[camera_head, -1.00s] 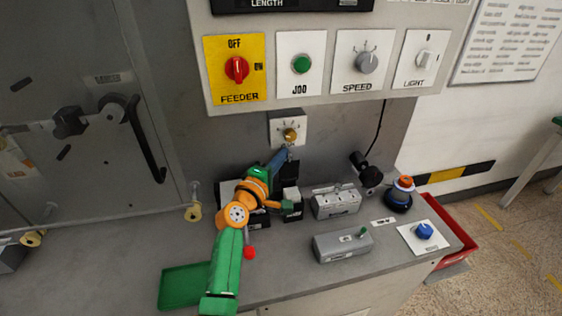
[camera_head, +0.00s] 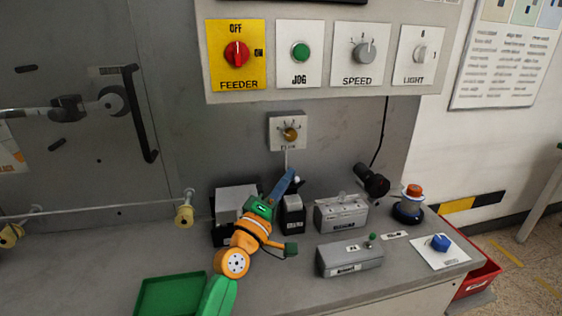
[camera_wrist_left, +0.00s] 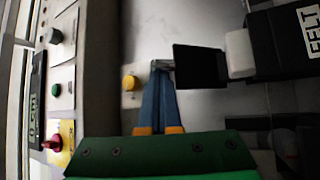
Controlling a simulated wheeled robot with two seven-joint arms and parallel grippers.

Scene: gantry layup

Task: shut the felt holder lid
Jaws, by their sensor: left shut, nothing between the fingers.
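The felt holder (camera_head: 293,217) is a small black box on the bench in the head view. Pale felt shows at its top. In the left wrist view the box (camera_wrist_left: 285,42) bears the word FELT, and the white felt (camera_wrist_left: 238,52) sticks out of it. The lid (camera_wrist_left: 200,66) is a dark plate standing open, apart from the box's felt. My left gripper (camera_head: 288,174) is shut and empty, with its blue fingers just above and left of the holder. In the wrist view its fingertips (camera_wrist_left: 161,68) are close beside the lid's edge; contact is unclear. My right gripper is out of view.
A grey-topped box (camera_head: 235,199) stands left of the holder, partly behind my arm. Grey boxes (camera_head: 341,213) and (camera_head: 349,260) stand to the right. A knob plate (camera_head: 288,131) is on the wall above. A green tray (camera_head: 172,293) lies in front.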

